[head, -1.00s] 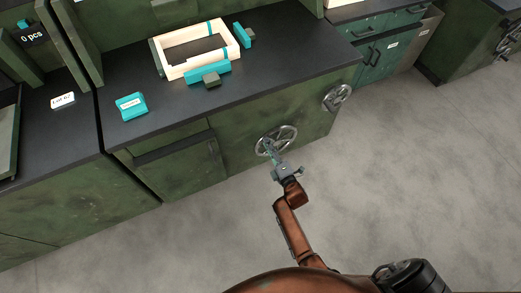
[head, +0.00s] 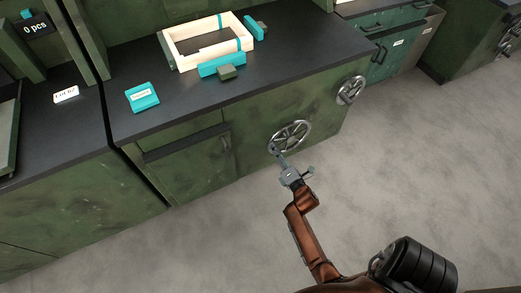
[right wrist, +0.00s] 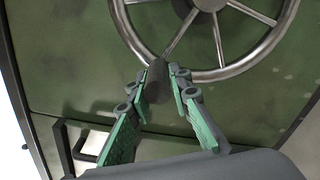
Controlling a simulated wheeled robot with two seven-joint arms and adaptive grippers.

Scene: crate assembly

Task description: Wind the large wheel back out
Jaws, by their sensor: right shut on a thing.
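The large wheel (head: 290,135) is a metal handwheel with spokes on the green front of the bench. In the right wrist view its rim and spokes (right wrist: 207,4) fill the top. A dark cylindrical handle (right wrist: 157,82) stands out from the rim, at the wheel's lower left in the head view. My right gripper (head: 277,154) is at that handle. In the right wrist view its green-padded fingers (right wrist: 160,88) are on both sides of the handle, shut on it. My left gripper is in neither view.
A smaller handwheel (head: 350,90) is to the right on the same front. On the dark bench top (head: 190,103) are a pale crate frame (head: 183,61) between teal clamp blocks (head: 222,65) and a teal box (head: 142,97). Grey floor (head: 430,190) is open at the right.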

